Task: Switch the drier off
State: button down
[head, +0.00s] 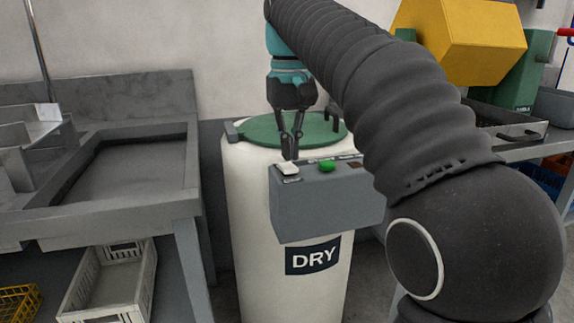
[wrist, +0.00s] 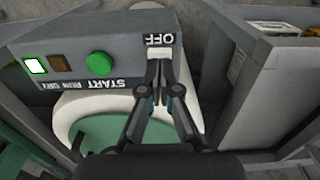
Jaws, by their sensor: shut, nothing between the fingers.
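The drier (head: 245,215) is a white drum with a green lid and a DRY label. Its grey control box (head: 325,210) is on the front. A white OFF button (head: 287,169) is at the box's left end, with a green START button (head: 327,165) beside it. In the wrist view the OFF label (wrist: 159,40) reads upside down, left of it the green button (wrist: 98,64). My gripper (head: 291,156) is shut and empty, its tips (wrist: 160,68) pointing down at the OFF button. The fingers partly cover that button; I cannot tell whether they touch it.
In the wrist view the RUN lamp (wrist: 60,63) is dark brown and the DRY lamp (wrist: 36,66) glows white. A grey sink bench (head: 120,215) stands left of the drier. A yellow tumbler (head: 470,40) is on the right bench. My arm covers the box's right end.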

aim_at(294, 168)
jog(key=shift+f+b, duration=0.7)
jog(key=shift+f, duration=0.4)
dwell(0.6)
jog(key=shift+r, duration=0.1)
notch_tip(294, 168, up, 5)
jog(key=p, duration=0.5)
jog(key=shift+r, duration=0.9)
jog(key=shift+d, duration=0.1)
jog(key=shift+s+d+f, duration=0.15)
jog(key=shift+s+d, duration=0.1)
jog(key=s+d+f+m+t, duration=0.1)
jog(key=s+d+f+t, duration=0.1)
jog(key=s+d+f, duration=0.2)
jog(key=s+d+f+m+t, duration=0.1)
jog(key=s+d+f, duration=0.4)
jog(key=s+f, duration=0.4)
jog(key=s+d+f+m+t, duration=0.1)
jog(key=s+d+f, duration=0.4)
jog(key=f, duration=0.6)
jog(key=shift+s+f+t, duration=0.25)
jog(key=shift+s+t, duration=0.55)
jog(key=shift+s, duration=0.4)
